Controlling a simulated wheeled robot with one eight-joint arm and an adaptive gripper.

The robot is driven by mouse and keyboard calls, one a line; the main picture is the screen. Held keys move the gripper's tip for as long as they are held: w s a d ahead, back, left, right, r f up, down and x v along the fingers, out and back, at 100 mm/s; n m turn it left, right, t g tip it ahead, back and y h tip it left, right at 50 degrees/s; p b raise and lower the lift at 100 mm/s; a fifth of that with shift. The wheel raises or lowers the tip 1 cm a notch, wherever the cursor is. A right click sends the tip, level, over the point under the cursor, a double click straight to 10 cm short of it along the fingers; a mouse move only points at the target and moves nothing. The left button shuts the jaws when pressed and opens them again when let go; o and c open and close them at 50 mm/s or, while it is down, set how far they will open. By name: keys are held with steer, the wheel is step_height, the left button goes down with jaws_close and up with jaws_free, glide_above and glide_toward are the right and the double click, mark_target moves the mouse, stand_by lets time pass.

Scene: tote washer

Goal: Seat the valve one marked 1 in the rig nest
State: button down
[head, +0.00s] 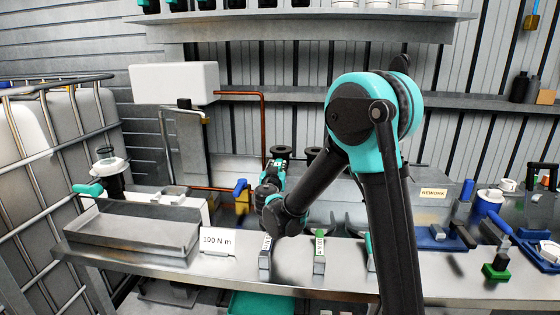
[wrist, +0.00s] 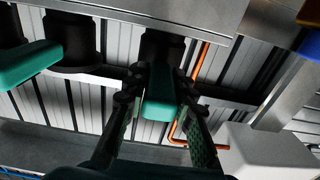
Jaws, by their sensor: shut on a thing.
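My gripper (wrist: 160,125) is shut on the teal handle of a valve (wrist: 161,92), one finger on each side. The valve's black body (wrist: 161,48) shows beyond the handle in the wrist view. No mark 1 is readable on it. In the head view my gripper (head: 272,172) is over the back of the bench, partly covered by my arm. A second black valve with a teal handle (wrist: 28,65) hangs to the left in the wrist view. I cannot tell the rig nest for sure; a black and white fitting with a teal lever (head: 108,170) stands at the bench's left.
A metal tray (head: 135,238) and a "100 N m" sign (head: 218,241) are at the bench's left front. Small labelled stands (head: 319,255) line the front edge. A REWORK sign (head: 433,192) and blue fixtures (head: 440,238) are at right. A copper pipe (head: 263,125) runs behind.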

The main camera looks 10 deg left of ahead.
steer(key=shift+r, duration=3.5)
